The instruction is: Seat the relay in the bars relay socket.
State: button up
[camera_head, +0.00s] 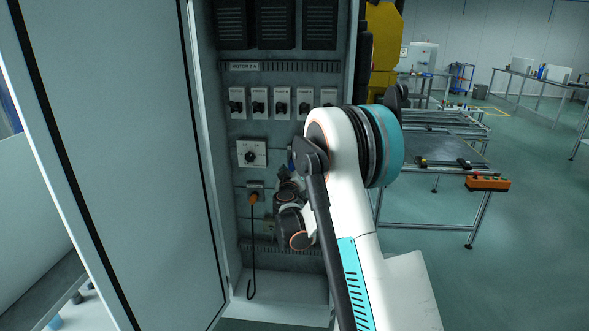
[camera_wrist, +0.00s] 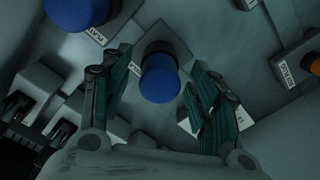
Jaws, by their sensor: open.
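In the wrist view, a blue cylinder (camera_wrist: 160,84) stands on a grey square base (camera_wrist: 164,40) on the panel. My gripper (camera_wrist: 158,72) is open, with one green-padded finger on each side of the cylinder and visible gaps between. I cannot tell which blue piece is the relay, nor which base is the bars relay socket. In the head view my arm hides much of the gripper; a small blue part (camera_head: 291,168) shows above it.
A row of switches (camera_head: 283,103) and a rotary switch (camera_head: 251,154) are on the cabinet panel. An orange-topped cable (camera_head: 254,197) hangs to the left of my wrist. The open cabinet door (camera_head: 120,150) stands at the left. An orange knob (camera_wrist: 315,65) is near the wrist view's right edge.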

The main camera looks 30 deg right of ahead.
jog(key=v, duration=1.1)
jog(key=shift+s+a, duration=0.25)
